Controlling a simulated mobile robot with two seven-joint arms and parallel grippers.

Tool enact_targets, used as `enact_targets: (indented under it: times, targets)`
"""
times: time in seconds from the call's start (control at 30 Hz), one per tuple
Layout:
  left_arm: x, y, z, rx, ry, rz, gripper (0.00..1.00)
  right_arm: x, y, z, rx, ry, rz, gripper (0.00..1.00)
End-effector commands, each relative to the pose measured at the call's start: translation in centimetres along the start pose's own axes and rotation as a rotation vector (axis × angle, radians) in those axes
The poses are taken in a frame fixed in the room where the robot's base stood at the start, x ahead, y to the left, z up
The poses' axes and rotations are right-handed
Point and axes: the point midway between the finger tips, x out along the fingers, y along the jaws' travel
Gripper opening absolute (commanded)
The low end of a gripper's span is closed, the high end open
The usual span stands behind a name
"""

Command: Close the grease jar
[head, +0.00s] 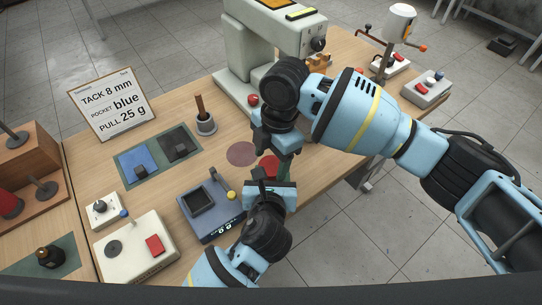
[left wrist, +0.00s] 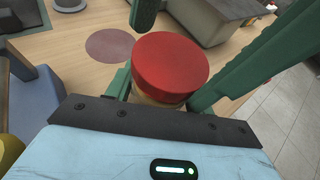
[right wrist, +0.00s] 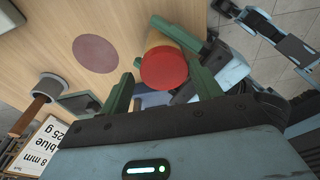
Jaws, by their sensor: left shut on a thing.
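The grease jar has a tan body (left wrist: 155,99) and a round red lid (left wrist: 171,66). The lid sits on top of the body; I cannot tell how tightly. The lid also shows in the right wrist view (right wrist: 164,67) and, partly hidden, in the head view (head: 268,165). My left gripper (left wrist: 158,92) is shut on the jar body, below the lid. My right gripper (right wrist: 163,88) is open, with one green finger on each side of the lid and gaps showing between fingers and lid. In the head view the two grippers face each other closely and hide most of the jar.
A purple disc (head: 241,153) lies on the wooden table beside the grippers. A blue-grey scale (head: 211,206) stands left of my left gripper. The table's right edge is close.

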Motion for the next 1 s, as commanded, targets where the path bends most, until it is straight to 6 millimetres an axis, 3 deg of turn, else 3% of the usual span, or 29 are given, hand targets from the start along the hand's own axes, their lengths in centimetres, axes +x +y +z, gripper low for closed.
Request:
enact_targets:
  times: [0.53, 1.0]
  targets:
    - [0.4, 0.8, 0.1, 0.002, 0.0, 0.018, 0.0, -0.1, -0.4, -0.3, -0.007, 0.005, -0.017, 0.73]
    - [0.3, 0.6, -0.3, 0.004, 0.007, 0.015, 0.0, -4.5, -0.2, -0.9, -0.006, 0.003, -0.009, 0.73]
